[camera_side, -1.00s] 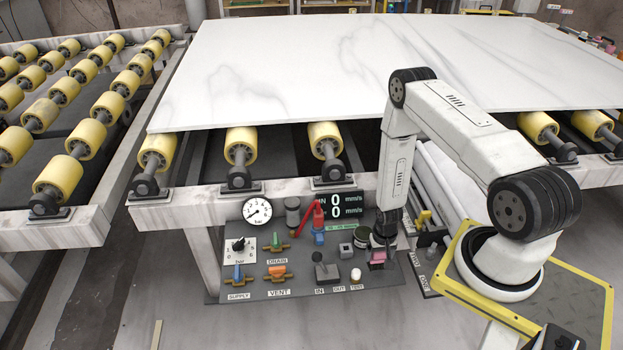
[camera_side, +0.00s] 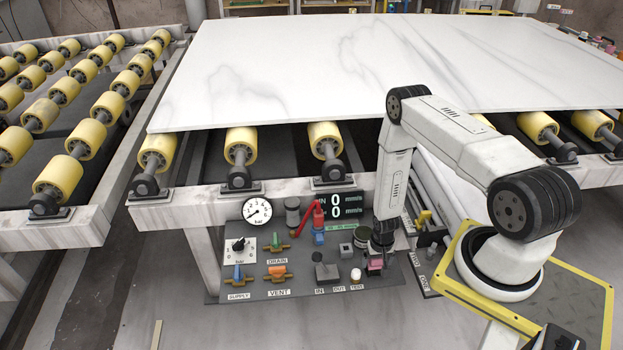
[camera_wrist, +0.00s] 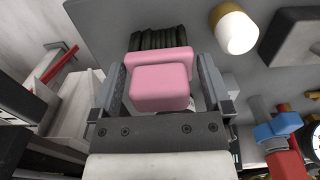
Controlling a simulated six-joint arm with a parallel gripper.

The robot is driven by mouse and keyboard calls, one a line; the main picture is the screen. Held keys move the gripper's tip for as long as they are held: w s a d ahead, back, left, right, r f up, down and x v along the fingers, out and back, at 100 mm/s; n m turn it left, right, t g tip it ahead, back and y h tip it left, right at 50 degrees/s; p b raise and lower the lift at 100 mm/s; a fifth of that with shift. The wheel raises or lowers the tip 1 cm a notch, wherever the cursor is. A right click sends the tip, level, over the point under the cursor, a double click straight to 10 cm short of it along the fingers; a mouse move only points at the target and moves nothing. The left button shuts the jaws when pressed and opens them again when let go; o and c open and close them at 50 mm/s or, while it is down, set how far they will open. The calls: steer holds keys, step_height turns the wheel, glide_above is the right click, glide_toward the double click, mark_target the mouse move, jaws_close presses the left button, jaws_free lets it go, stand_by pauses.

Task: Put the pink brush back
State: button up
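The pink brush (camera_side: 375,264) is at the right end of the grey control panel, just below my gripper (camera_side: 380,252). In the wrist view the brush's blocky pink body (camera_wrist: 160,88) sits between the two fingers of my gripper (camera_wrist: 160,65). The fingers are spread, one on each side. Narrow gaps show beside the nearer pink part, and the farther pink part comes close to both fingertips. A firm hold is not visible.
The stone slab (camera_side: 300,70) lies behind.

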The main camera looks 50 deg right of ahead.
stand_by(0.3)
steer(key=shift+r, duration=6.15)
steer(key=shift+w, duration=0.1)
steer(key=w+a+r+n+t, duration=0.1)
steer(key=w+a+r+n, duration=0.2)
steer(key=r, duration=0.5)
steer(key=w+a+r+n, duration=0.1)
steer(key=w+a+r, duration=0.25)
steer(key=r, duration=0.55)
steer(key=s+a+r+n, duration=0.2)
steer(key=a+r, duration=0.3)
steer(key=r, duration=0.1)
steer(key=s+a+r+n+t, duration=0.1)
steer(key=s+a+r+n, duration=0.1)
steer(key=a+r, duration=0.4)
steer(key=shift+s+n+t, duration=0.25)
steer(key=shift+n+t, duration=0.05)
steer(key=shift+n, duration=0.2)
